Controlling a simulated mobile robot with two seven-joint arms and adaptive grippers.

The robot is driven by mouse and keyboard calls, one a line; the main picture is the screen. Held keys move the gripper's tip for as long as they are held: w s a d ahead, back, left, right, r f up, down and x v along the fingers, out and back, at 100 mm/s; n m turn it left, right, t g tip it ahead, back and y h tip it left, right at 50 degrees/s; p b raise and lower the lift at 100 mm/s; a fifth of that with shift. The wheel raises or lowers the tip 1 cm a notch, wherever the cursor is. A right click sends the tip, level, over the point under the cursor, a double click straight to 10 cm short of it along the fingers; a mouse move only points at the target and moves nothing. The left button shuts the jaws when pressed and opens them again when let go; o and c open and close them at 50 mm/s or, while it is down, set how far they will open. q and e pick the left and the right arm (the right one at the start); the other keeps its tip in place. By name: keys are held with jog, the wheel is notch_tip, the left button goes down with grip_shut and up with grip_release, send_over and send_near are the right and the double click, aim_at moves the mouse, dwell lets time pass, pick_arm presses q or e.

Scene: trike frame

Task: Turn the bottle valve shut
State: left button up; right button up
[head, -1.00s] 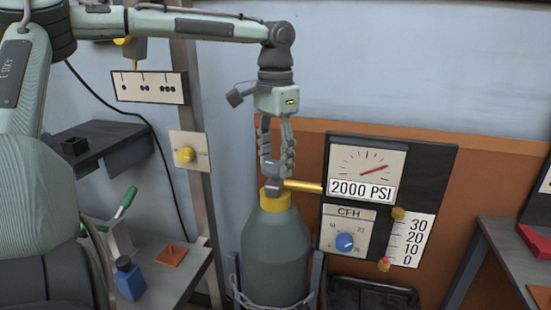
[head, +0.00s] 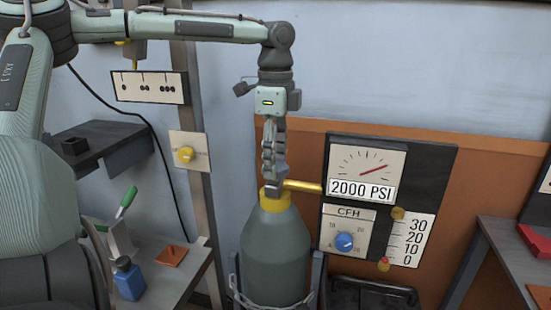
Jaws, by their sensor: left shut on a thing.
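The grey-green gas bottle (head: 274,255) stands upright with a yellow collar (head: 275,203) at its neck. The bottle valve (head: 272,188) is at the top, mostly hidden by the fingers. My left gripper (head: 272,178) comes down from above and is shut on the valve. A brass pipe (head: 303,187) runs right from the valve to the gauge panel. The gauge (head: 361,170) reads 2000 PSI, its needle pointing up and right. My right gripper is not in view.
The CFH panel with a blue knob (head: 344,242) and a flow scale (head: 407,240) stand close right of the bottle. A chain (head: 270,303) crosses the bottle low down. A left bench holds a blue bottle (head: 129,279) and a green-handled tool (head: 126,204). A right table holds a red object (head: 541,241).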

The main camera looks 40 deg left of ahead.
pick_arm(q)
jog(key=shift+m, duration=2)
jog(key=o, duration=1.2)
jog(key=shift+c, duration=0.2)
notch_tip(320, 180, up, 12)
notch_tip(320, 180, down, 12)
jog(key=shift+f, duration=0.1)
